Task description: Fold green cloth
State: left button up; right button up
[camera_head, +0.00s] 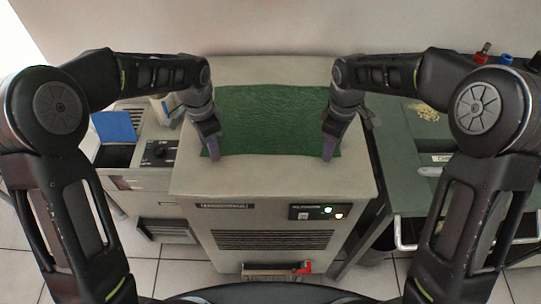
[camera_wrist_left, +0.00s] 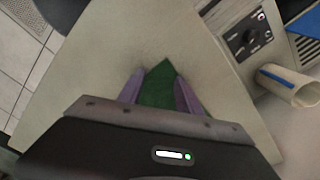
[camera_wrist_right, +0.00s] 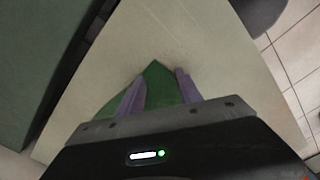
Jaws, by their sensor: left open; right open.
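The green cloth (camera_head: 268,112) lies flat and spread out on the top of a beige cabinet (camera_head: 270,176). My left gripper (camera_head: 213,150) is at the cloth's near left corner. In the left wrist view the purple fingers of this gripper (camera_wrist_left: 160,92) are open, with the green cloth corner (camera_wrist_left: 158,88) between them. My right gripper (camera_head: 329,152) is at the near right corner. In the right wrist view its fingers (camera_wrist_right: 160,90) are open on either side of the other cloth corner (camera_wrist_right: 157,82). Whether the fingers touch the cloth cannot be told.
A machine with a blue card stack (camera_head: 115,126) and a dial panel (camera_head: 158,152) stands at the left. A green-topped table (camera_head: 408,135) with a pale yellow pile (camera_head: 424,111) stands at the right. The cabinet's front strip is bare.

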pick_arm(q)
jog(key=shift+f, duration=0.1)
grip_shut()
pick_arm(e)
jog(key=shift+f, duration=0.1)
grip_shut()
dwell(0.8)
